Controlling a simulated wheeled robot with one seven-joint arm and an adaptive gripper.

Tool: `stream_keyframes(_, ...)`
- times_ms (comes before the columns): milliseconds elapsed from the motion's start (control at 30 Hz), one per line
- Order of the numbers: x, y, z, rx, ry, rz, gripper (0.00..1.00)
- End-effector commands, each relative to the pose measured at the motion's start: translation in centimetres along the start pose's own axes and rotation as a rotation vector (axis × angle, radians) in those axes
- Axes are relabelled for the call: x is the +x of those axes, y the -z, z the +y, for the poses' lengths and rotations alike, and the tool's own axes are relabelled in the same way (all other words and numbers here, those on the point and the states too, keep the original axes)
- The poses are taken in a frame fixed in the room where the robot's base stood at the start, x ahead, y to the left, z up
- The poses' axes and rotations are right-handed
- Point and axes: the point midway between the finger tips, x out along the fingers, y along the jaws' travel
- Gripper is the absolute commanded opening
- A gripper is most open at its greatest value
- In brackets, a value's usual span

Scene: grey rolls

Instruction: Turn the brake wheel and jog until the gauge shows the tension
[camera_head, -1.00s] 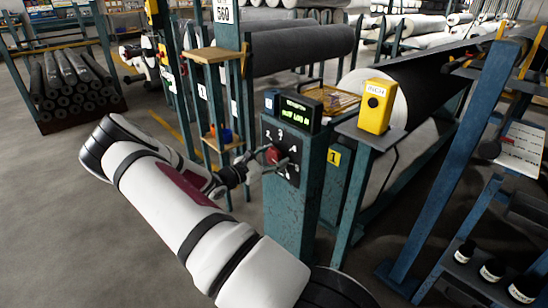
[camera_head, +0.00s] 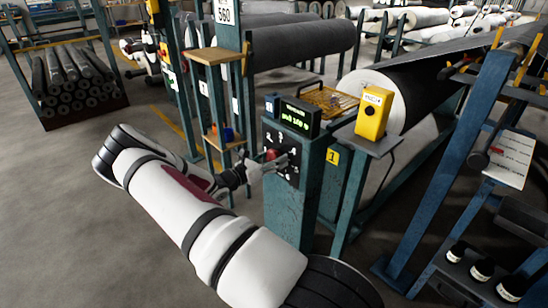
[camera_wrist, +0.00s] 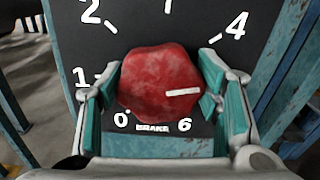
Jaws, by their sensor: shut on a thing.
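The red brake wheel (camera_wrist: 158,84) sits on a black dial plate marked BRAKE with white numbers. Its white pointer mark points right, a little above the 6 and below the 4. My gripper (camera_wrist: 160,92) has one finger on each side of the wheel and is shut on it; the right finger hides the dial's 5. In the head view my gripper (camera_head: 277,161) reaches the dial on the green post. The gauge (camera_head: 296,117) on top of the post shows green text too small to read surely. The yellow INCH box (camera_head: 374,113) with a black button stands right of it.
A large dark roll with a white end (camera_head: 384,92) lies behind the INCH box. A blue-green frame (camera_head: 450,165) stands at the right, with small dark bottles low down. A narrow wooden-shelved stand (camera_head: 213,56) is left of the post. Open floor lies at the left.

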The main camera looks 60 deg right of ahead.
Motion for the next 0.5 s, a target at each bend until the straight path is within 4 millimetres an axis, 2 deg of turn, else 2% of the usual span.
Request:
stream_keyframes(67, 0.01, -0.03, 0.0, 0.001, 0.0, -0.001, 0.3)
stream_keyframes(100, 0.01, -0.03, 0.0, 0.001, 0.0, -0.001, 0.61)
stream_keyframes(200, 0.01, -0.02, 0.0, 0.002, 0.0, -0.001, 0.79)
stream_keyframes(500, -0.04, -0.01, 0.01, 0.002, 0.0, 0.0, 0.79)
